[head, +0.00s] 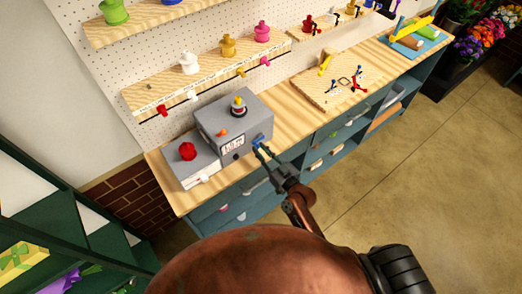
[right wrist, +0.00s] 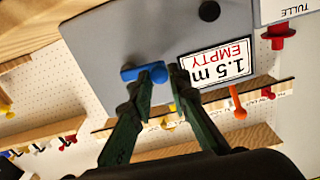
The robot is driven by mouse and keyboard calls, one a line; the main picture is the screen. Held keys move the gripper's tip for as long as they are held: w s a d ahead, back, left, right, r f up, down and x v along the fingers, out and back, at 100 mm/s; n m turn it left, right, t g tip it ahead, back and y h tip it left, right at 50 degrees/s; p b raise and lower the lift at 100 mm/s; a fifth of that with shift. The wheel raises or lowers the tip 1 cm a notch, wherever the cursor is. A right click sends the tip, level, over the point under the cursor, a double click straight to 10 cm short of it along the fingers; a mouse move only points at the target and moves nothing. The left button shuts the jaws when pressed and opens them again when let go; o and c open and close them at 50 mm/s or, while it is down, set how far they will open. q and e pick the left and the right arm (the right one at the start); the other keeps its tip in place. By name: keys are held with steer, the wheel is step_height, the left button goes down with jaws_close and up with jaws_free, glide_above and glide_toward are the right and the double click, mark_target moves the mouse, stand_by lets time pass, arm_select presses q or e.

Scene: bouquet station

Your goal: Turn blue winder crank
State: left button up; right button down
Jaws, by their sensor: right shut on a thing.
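The winder (head: 255,112) is a grey box on the wooden bench. Its blue crank (head: 259,139) is on the front face, right of the label. My right gripper (head: 262,147) reaches the crank from the front. In the right wrist view the fingertips (right wrist: 160,84) are on either side of the blue crank's knob (right wrist: 158,73), shut on it. The crank arm (right wrist: 131,74) stays visible beside the fingers. The label (right wrist: 222,61) reads "1.5 m EMPTY". A spool (head: 238,105) sits on top of the winder. My left gripper is not in view.
A lower grey box with a red knob (head: 187,151) stands left of the winder. An orange lever (head: 222,132) sticks out by the label. Shelves with colored spools (head: 228,45) hang behind. A wooden board (head: 330,92) with small tools lies right. Floor in front is clear.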

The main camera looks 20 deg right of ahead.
steer(key=m+p, duration=0.1)
steer(key=r+m+p, duration=0.1)
steer(key=m+p, duration=0.1)
steer(key=shift+d+r+m, duration=0.2)
steer(key=shift+r+m, duration=0.05)
steer(key=shift+m, duration=0.05)
stand_by(0.3)
steer(key=c, duration=1.8)
jaws_free()
